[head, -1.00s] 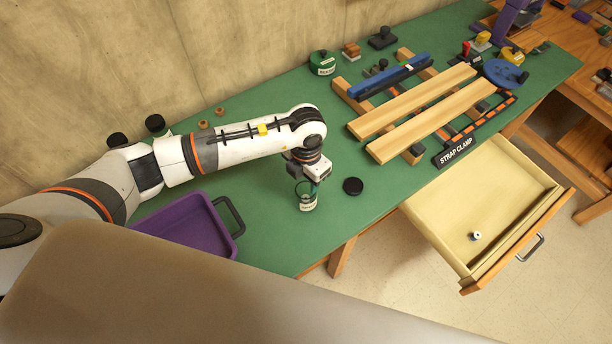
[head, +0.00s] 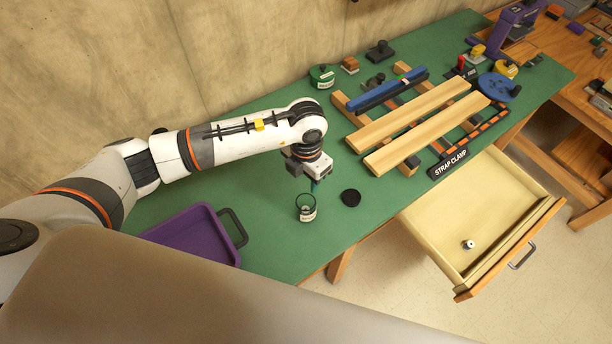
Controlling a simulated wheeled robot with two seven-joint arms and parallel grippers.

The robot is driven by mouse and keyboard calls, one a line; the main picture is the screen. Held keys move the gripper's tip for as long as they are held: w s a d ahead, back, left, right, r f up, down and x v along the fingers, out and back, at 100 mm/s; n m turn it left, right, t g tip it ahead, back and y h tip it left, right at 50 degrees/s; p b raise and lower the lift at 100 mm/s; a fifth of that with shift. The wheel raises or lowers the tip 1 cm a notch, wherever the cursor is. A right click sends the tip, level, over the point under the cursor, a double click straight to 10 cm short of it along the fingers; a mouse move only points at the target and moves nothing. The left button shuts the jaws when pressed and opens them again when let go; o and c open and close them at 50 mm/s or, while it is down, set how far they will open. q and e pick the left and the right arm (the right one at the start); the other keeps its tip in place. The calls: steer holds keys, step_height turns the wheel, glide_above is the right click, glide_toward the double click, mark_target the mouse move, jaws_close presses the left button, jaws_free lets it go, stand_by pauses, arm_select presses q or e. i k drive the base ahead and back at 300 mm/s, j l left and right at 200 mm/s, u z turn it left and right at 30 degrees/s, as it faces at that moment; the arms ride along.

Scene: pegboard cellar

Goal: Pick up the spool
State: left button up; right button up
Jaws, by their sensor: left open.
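A small pale round piece with a dark centre, which looks like the spool (head: 468,244), lies on the floor of the open drawer (head: 430,216), near its front. My left gripper (head: 315,186) is over the green bench top, well to the left of the drawer and apart from the spool. It points down, is open and holds nothing that I can see; its fingers are small and partly hidden. A small clear labelled jar (head: 307,214) with a dark green rim stands open just below it. My right gripper is not in view.
A black lid (head: 350,198) lies right of the jar. A purple tray (head: 192,232) is at left. Wooden bars (head: 415,116) and a strap clamp strip (head: 449,164) lie behind the drawer. The drawer juts out from the bench front, open above.

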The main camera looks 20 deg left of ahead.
mark_target(469, 245)
steer(key=k+l, duration=0.2)
steer(key=k, duration=0.3)
steer(key=k+l, duration=0.2)
steer(key=k, duration=0.25)
